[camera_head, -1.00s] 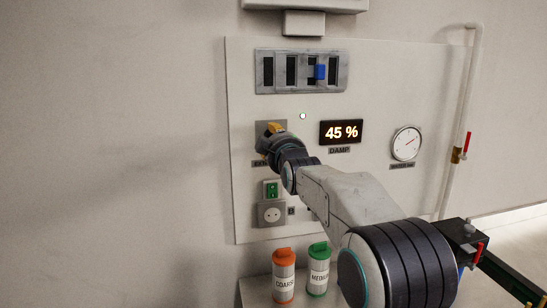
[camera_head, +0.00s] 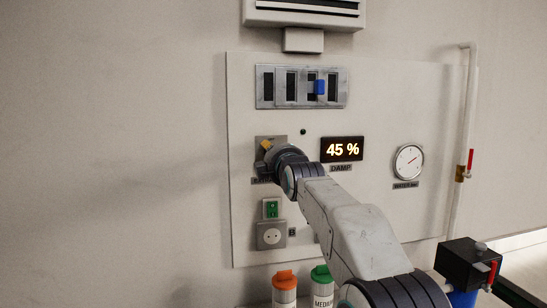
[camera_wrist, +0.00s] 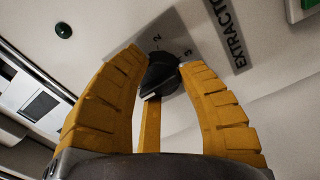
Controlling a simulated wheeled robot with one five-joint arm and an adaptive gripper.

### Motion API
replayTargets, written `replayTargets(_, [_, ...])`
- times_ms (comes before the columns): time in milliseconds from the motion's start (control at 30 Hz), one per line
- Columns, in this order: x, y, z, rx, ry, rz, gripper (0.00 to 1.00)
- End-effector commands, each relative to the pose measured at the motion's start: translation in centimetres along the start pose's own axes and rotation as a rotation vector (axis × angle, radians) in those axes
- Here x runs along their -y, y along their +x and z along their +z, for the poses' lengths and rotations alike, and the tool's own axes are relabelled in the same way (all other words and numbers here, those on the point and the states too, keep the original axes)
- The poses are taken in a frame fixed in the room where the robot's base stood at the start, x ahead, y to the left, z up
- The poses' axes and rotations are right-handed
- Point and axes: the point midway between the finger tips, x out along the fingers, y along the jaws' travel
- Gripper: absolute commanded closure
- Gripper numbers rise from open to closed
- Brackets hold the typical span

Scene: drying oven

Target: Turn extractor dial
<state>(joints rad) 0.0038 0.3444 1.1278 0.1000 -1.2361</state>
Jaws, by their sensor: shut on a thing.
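The extractor dial (camera_wrist: 159,76) is a small black knob on a grey plate, with the marks "2" and "3" beside it and an "EXTRACTOR" label (camera_wrist: 228,35) in the wrist view. My gripper (camera_wrist: 163,66) has yellow ribbed fingers closed around the knob from both sides. Which mark the knob points to is not clear. In the head view my gripper (camera_head: 266,147) is at the dial's grey plate (camera_head: 277,140) on the wall panel, and my wrist hides the knob. The round indicator lamp (camera_head: 303,132) is dark; it also shows in the wrist view (camera_wrist: 63,30).
The panel (camera_head: 380,120) holds a vent slider with a blue tab (camera_head: 320,87), a "45 %" damp display (camera_head: 342,149), a water gauge (camera_head: 408,161), a green switch (camera_head: 272,209) and a socket (camera_head: 272,236). Orange-topped (camera_head: 284,281) and green-topped (camera_head: 321,274) containers stand below. A pipe (camera_head: 465,120) runs at right.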

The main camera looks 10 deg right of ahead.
Motion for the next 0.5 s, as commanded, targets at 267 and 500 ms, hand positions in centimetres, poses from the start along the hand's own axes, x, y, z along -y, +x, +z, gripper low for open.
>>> replayTargets(267, [0.16, 0.09, 0.20, 0.003, -0.012, -0.003, 0.97])
replayTargets(500, [0.11, 0.08, 0.19, 0.003, -0.012, -0.002, 0.60])
